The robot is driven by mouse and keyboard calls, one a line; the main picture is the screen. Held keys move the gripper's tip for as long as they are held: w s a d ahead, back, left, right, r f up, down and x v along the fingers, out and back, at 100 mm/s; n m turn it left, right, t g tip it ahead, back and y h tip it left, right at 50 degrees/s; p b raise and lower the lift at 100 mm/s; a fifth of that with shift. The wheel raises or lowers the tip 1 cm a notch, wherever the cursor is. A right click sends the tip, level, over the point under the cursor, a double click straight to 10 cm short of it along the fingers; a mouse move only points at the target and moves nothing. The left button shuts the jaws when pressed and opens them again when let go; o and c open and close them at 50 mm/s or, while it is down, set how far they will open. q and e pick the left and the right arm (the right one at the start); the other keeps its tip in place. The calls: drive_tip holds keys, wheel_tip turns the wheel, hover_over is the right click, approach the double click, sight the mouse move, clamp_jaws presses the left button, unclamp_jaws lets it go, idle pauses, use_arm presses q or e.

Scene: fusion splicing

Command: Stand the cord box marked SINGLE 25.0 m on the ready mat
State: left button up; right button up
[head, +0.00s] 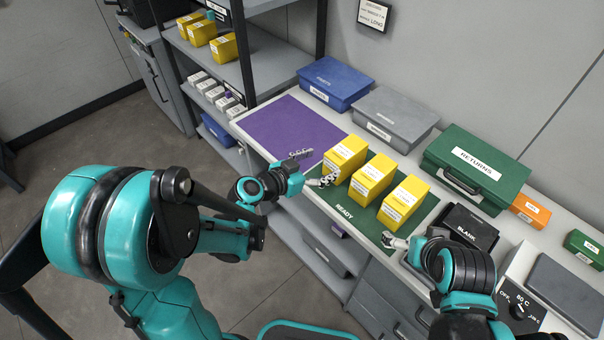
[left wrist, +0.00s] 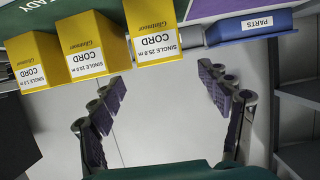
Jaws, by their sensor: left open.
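Three yellow cord boxes stand upright in a row on the green READY mat (head: 333,222). The left wrist view is upside down; there the box marked SINGLE 25.0 m (left wrist: 150,28) is nearest the purple mat, so it is the leftmost box (head: 345,158) in the head view. A SINGLE 10.0 m box (head: 372,178) is in the middle, and another SINGLE box (head: 403,203) is at the right. My left gripper (head: 314,167) is open and empty, in front of the 25.0 m box and apart from it. My right gripper (head: 394,241) is by the mat's front right corner; its fingers are unclear.
A bare purple mat (head: 285,130) lies left of the READY mat. Blue (head: 335,80) and grey (head: 395,112) cases and a green RETURNS case (head: 475,165) line the back. A black BLANK box (head: 465,228) stands right. Shelves at left hold more yellow boxes (head: 200,33).

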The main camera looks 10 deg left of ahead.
use_arm(q)
drive_tip(key=s+a+r+n+g+y, duration=0.1)
drive_tip(key=s+a+n+g+y, duration=0.1)
drive_tip(key=s, duration=0.7)
drive_tip(key=s+a+n+g+y, duration=0.2)
drive_tip(key=s+a+n+y, duration=0.3)
drive_tip(key=s+a, duration=0.4)
drive_tip(key=shift+s+a+r+y, duration=0.15)
drive_tip(key=shift+s+r+y, duration=0.2)
drive_tip(key=shift+s+y, duration=0.25)
